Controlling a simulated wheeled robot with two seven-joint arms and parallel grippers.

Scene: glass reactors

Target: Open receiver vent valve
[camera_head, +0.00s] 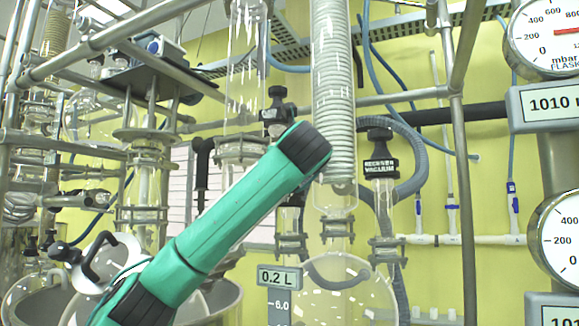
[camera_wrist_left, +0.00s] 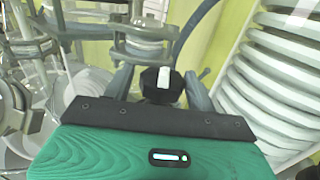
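In the head view, my left arm reaches up from the lower left and ends in a black cuff (camera_head: 303,148) in front of the glassware; its fingers are hidden there. In the left wrist view my left gripper (camera_wrist_left: 158,82) is open, with one finger on each side of a black valve knob (camera_wrist_left: 150,92) with a white mark. Small gaps show beside the knob. A black knob valve (camera_head: 277,97) with an unreadable label stands just above and left of the cuff in the head view. I cannot tell whether it is the same knob. My right gripper is not in view.
A coiled glass condenser (camera_head: 335,80) rises close to the right of the cuff and shows in the wrist view (camera_wrist_left: 265,90). The receiver vacuum valve (camera_head: 379,155) stands further right. A round glass flask (camera_head: 345,290) sits below. Metal rails and pressure gauges (camera_head: 548,38) surround the glassware.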

